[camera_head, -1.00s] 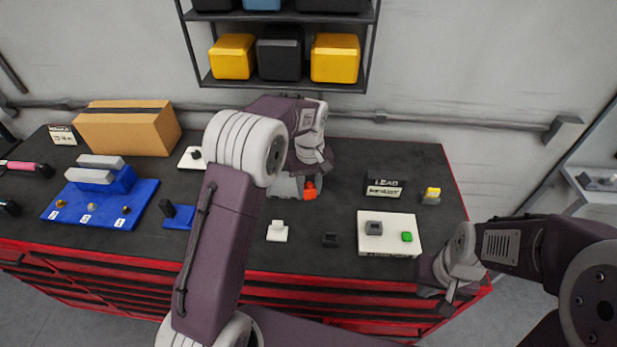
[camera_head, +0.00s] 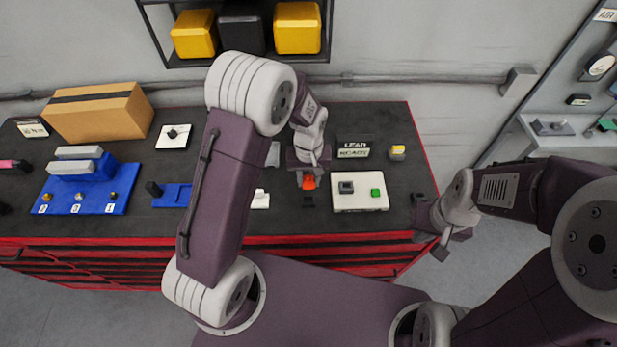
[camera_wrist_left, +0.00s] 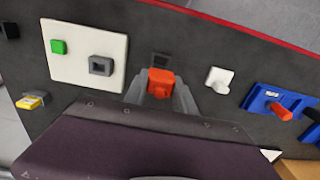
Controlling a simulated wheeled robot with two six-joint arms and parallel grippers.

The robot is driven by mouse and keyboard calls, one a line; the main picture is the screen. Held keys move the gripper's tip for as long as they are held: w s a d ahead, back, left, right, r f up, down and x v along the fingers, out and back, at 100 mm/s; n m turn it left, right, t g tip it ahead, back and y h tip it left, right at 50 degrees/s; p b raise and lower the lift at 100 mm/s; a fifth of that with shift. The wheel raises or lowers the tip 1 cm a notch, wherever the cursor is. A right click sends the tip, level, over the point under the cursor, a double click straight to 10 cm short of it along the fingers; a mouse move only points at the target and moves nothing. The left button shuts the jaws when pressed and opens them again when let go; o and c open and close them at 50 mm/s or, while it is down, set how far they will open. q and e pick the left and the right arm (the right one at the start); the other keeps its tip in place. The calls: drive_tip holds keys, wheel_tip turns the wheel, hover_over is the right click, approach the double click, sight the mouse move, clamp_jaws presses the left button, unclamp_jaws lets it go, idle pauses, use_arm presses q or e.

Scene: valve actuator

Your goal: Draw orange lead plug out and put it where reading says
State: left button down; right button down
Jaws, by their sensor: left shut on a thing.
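My left gripper (camera_head: 309,178) is shut on the orange lead plug (camera_head: 309,184) and holds it over the table. The white box (camera_head: 345,204) with a grey square socket (camera_head: 346,187) and green button (camera_head: 377,193) is to the right. A sign (camera_head: 353,150) reads "LEAD", with a lower line that looks like "READY". My right gripper (camera_head: 440,243) hangs off the table's right end; its jaw opening is unclear.
A grey part (camera_head: 273,153) shows behind the arm. A yellow-topped block (camera_head: 397,152) stands near the sign. Blue fixtures (camera_head: 85,195) and a cardboard box (camera_head: 97,112) are at left.

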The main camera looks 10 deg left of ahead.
sight(308, 189)
use_arm(q)
wheel_tip(308, 189, down, 4)
drive_tip(key=b, duration=0.3)
drive_tip(key=shift+a+f, duration=0.1)
drive_tip(key=shift+a, duration=0.05)
drive_tip(key=shift+w+f+b, duration=0.1)
drive_tip(key=shift+f+b, duration=0.3)
drive_tip(key=shift+f, duration=0.3)
drive_tip(key=shift+r+p, duration=0.1)
drive_tip(key=shift+p, duration=0.2)
idle(0.5)
drive_tip(key=shift+f+b, duration=1.05)
drive_tip(key=shift+f, duration=0.45)
drive_tip(key=c, duration=0.9)
unclamp_jaws()
drive_tip(key=shift+c, duration=0.2)
